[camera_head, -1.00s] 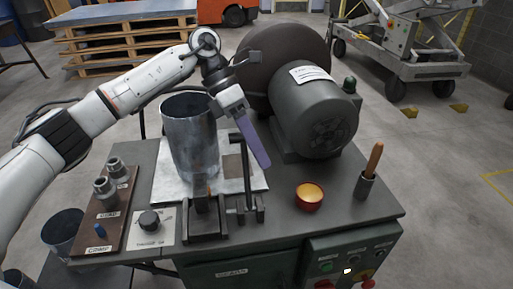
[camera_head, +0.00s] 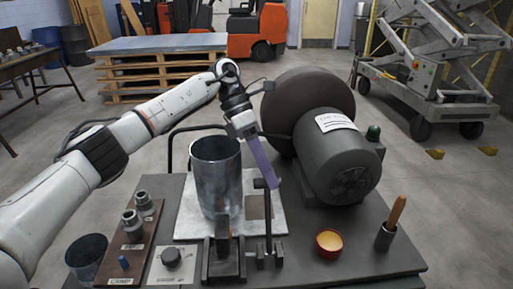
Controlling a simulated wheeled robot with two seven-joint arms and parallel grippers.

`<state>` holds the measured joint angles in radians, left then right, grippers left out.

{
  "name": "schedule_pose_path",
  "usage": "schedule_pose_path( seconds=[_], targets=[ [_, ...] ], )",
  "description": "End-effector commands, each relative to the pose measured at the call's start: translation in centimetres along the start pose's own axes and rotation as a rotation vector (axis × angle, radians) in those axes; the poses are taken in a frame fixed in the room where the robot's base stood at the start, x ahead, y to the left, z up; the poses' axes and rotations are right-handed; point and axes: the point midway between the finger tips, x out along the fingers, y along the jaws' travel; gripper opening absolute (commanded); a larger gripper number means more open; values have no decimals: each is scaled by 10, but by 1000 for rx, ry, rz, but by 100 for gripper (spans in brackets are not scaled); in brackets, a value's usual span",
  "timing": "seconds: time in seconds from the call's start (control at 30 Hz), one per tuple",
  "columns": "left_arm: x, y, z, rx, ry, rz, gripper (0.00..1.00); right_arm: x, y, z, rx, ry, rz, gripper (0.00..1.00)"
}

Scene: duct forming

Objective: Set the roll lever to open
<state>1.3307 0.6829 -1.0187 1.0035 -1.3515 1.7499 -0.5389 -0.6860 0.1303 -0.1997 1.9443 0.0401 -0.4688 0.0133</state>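The lever is a thin black upright bar (camera_head: 267,222) on the bench, just right of the grey metal cylinder (camera_head: 216,180); I take it to be the roll lever, as no label for it is readable. My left gripper (camera_head: 272,182) comes in from the left above the bench. A long flat purple piece slants down from it, its lower end close to the lever's top. I cannot tell whether they touch, or whether the fingers are open or shut. My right gripper is out of view.
A grey motor (camera_head: 340,165) with a dark round wheel stands behind and right of the lever. A red cup (camera_head: 329,244) and a wooden-handled tool in a holder (camera_head: 387,236) stand at the right.

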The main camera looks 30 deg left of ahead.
Motion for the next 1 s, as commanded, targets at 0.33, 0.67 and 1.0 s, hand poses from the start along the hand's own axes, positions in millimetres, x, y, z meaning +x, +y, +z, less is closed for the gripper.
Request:
schedule_pose_path(
  seconds=[0.33, 0.67, 1.0],
  targets=[
    [-27, 13, -1, -7, -5, 10, 37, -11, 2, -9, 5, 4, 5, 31],
    [-46, 22, -1, -5, -3, 6, 37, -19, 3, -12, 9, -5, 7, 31],
    [-48, 25, -3, -2, -1, 3, 37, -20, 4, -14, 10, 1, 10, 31]
  ],
)
